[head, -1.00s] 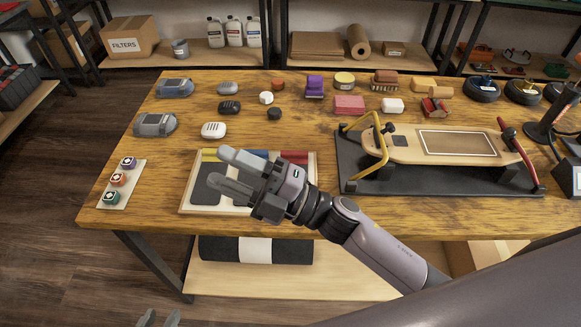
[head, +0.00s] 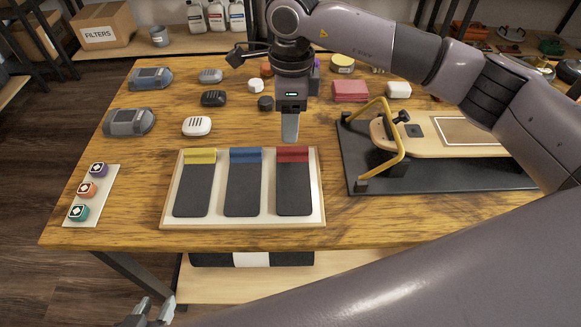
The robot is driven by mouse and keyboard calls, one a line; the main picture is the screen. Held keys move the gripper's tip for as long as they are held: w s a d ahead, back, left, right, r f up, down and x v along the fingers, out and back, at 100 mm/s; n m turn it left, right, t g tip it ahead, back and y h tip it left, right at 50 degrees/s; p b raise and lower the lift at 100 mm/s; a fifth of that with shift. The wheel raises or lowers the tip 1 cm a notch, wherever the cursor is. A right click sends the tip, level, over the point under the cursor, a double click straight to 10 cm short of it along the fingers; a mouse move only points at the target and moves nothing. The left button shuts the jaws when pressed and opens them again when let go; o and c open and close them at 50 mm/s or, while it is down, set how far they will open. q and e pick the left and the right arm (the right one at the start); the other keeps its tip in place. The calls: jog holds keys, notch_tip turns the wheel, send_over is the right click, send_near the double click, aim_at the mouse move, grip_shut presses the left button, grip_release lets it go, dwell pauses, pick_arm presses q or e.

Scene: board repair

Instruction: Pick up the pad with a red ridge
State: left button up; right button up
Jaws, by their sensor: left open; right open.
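The pad with a red ridge (head: 294,192) is dark grey and lies in the right slot of a pale tray (head: 242,223). Its red ridge (head: 293,154) runs along its far end. My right gripper (head: 290,137) points down just beyond or above the red ridge; its height above it is hard to tell. It is open and seen edge-on, so one finger hides the other. It holds nothing. My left gripper (head: 150,312) shows only its tips at the bottom left edge, open and empty, away from the tray.
Pads with a blue ridge (head: 245,190) and a yellow ridge (head: 195,190) lie beside it. A skateboard deck (head: 440,138) on a black stand is at the right. Several sanders and small blocks stand behind.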

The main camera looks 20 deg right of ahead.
aim_at(293, 148)
jog(key=shift+w+d+f, duration=0.1)
jog(key=shift+w+d, duration=0.1)
jog(key=shift+d, duration=0.15)
jog(key=shift+f, duration=0.4)
jog(key=f, duration=0.5)
jog(key=shift+s+f, duration=0.25)
jog(key=shift+f, duration=0.15)
grip_shut()
